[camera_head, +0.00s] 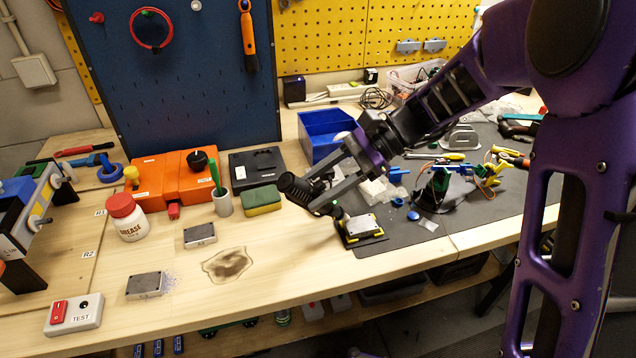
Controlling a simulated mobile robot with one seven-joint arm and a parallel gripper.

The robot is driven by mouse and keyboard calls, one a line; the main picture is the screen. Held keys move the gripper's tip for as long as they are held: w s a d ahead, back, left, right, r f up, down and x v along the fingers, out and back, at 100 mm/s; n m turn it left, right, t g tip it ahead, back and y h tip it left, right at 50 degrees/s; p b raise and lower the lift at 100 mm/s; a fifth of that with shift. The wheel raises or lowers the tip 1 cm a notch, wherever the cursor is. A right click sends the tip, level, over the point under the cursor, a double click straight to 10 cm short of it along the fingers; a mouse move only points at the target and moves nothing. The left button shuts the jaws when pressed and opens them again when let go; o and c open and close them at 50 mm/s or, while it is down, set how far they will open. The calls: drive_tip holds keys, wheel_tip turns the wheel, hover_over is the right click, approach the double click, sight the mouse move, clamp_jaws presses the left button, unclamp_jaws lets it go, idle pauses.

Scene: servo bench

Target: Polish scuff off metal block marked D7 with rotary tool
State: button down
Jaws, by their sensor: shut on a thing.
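My gripper (322,190) is shut on a dark, cylindrical rotary tool (298,189), held tilted above the bench. The tool's lower right end is close to a metal block (362,224) that sits flat in a dark fixture with yellow corners (350,240). I cannot tell whether the tool touches the block. Two more grey metal blocks lie loose on the wood: one in the middle left (199,235) and one nearer the front (145,286), with dark specks beside it. The marks on all the blocks are too small to read, so I cannot tell which is D7.
A dark stain (228,264) marks the wood left of the fixture. A grease jar (127,218), a cup with a green-handled tool (222,203) and a sponge (262,200) stand behind. A blue bin (322,132) is at the back. A TEST switch box (73,315) sits front left.

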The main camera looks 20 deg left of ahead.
drive_tip(key=r, duration=0.2)
drive_tip(key=r+p, duration=0.1)
drive_tip(key=r, duration=0.1)
drive_tip(key=shift+w+d, duration=0.1)
drive_tip(key=shift+d, duration=0.1)
drive_tip(key=shift+r+p, duration=0.7)
drive_tip(key=shift+r, duration=1.6)
drive_tip(key=shift+f+m+y, duration=0.4)
drive_tip(key=shift+m, duration=0.5)
